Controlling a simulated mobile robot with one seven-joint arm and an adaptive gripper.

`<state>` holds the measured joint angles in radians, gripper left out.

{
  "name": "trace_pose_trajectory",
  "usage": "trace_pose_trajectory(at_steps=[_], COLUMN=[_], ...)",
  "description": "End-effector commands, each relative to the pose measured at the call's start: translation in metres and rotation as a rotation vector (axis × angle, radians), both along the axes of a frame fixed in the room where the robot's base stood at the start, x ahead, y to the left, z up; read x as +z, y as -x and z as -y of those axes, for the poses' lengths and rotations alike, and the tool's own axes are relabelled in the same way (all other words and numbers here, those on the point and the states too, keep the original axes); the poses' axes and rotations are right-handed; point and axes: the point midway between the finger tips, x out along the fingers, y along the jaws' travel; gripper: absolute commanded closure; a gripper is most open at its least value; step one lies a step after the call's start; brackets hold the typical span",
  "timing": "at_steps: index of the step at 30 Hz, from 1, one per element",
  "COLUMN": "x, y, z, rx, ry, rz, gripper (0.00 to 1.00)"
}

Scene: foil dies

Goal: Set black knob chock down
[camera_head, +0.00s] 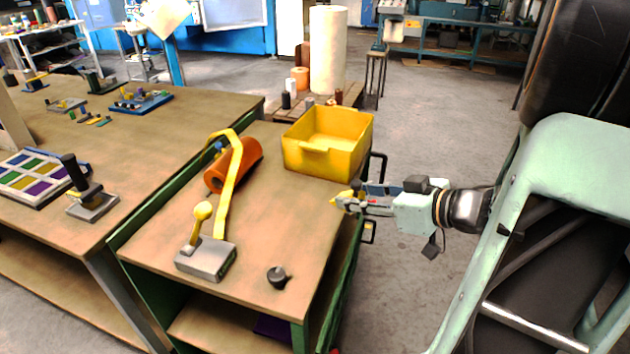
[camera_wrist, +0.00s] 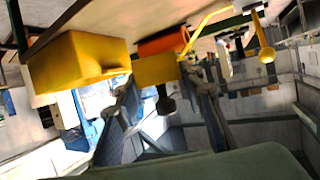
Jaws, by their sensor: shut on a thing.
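My gripper (camera_head: 352,200) is just off the right edge of the bench cart, below the yellow bin. It is shut on a small yellow block, the black knob chock (camera_head: 339,199). In the wrist view the yellow chock (camera_wrist: 156,70) sits between the fingertips of my gripper (camera_wrist: 160,84), with a black knob (camera_wrist: 165,102) projecting from it. In the head view little of the chock shows, and I cannot make out its knob there. In the wrist view the scene looks turned over, with the cart top along the upper edge.
A yellow bin (camera_head: 322,150) stands at the cart's far right corner. An orange roll (camera_head: 243,160) and a grey block with a yellow-knobbed lever (camera_head: 207,258) lie left. A small black piece (camera_head: 278,277) sits near the front. The wooden cart top (camera_head: 285,220) is clear between them.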

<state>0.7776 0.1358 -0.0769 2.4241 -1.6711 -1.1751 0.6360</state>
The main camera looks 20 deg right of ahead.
Motion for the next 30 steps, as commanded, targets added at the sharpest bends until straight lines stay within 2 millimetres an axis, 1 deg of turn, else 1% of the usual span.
trace_pose_trajectory(at_steps=[2,5,14,15,19,22,28,30], x=[-0.004,-0.012,-0.046,-0.053,-0.078,-0.088,-0.096,-0.103], y=[0.006,-0.002,-0.063,-0.07,-0.087,-0.095,-0.103,-0.106], z=[-0.001,-0.01,-0.05,-0.055,-0.064,-0.069,-0.073,-0.076], rx=[0.013,0.025,0.026,0.024,0.022,0.019,0.019,0.021], ry=[0.0,0.0,0.0,-0.001,-0.002,0.0,0.001,0.0], rz=[0.0,0.0,0.0,-0.002,-0.002,-0.001,0.001,0.0], gripper=[0.9,0.9,0.9,0.9,0.9,0.9,0.9,0.9])
